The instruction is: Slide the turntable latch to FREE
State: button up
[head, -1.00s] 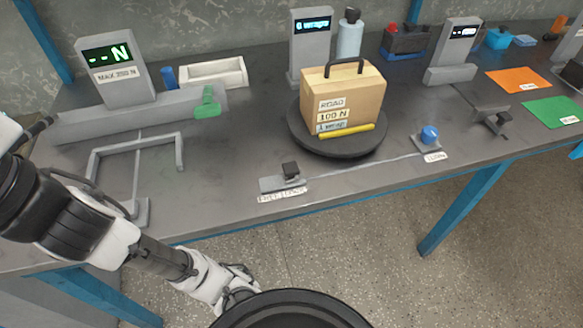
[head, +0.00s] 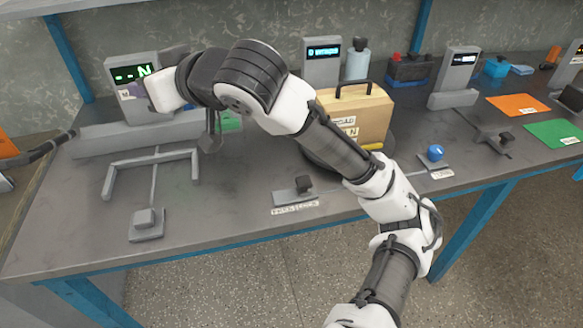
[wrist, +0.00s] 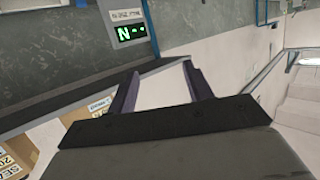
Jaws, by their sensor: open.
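The turntable latch is a black knob (head: 303,184) on a small grey plate (head: 284,197) at the table's front edge. A label (head: 295,210) lies in front of it; its words are too blurred to read surely. The knob sits right of the plate's middle. The dark round turntable (head: 309,161) lies behind it, partly hidden by my arm, and bears a tan box (head: 372,112) with a handle. My gripper shows in the wrist view (wrist: 160,68), open and empty, its fingers apart. In the head view my arm's end is up at the left, well away from the latch.
A grey display post (head: 120,68) stands behind my arm's end. A U-shaped grey frame (head: 125,165) lies at the left front. A blue knob (head: 435,152) is right of the turntable. The wrist view shows tan boxes (wrist: 48,135) at lower left. Table around the latch is clear.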

jog(key=w+d+f+m+h, duration=0.25)
jog(key=d+f+h, duration=0.35)
jog(key=d, duration=0.5)
jog(key=m+g+h, duration=0.3)
jog(key=m+h, duration=0.2)
send_near(304, 181)
jog(key=shift+g, duration=0.3)
jog(key=b+x, duration=0.1)
jog(key=x, duration=0.6)
jog(key=shift+w+f, duration=0.2)
jog(key=shift+w, duration=0.1)
grip_shut()
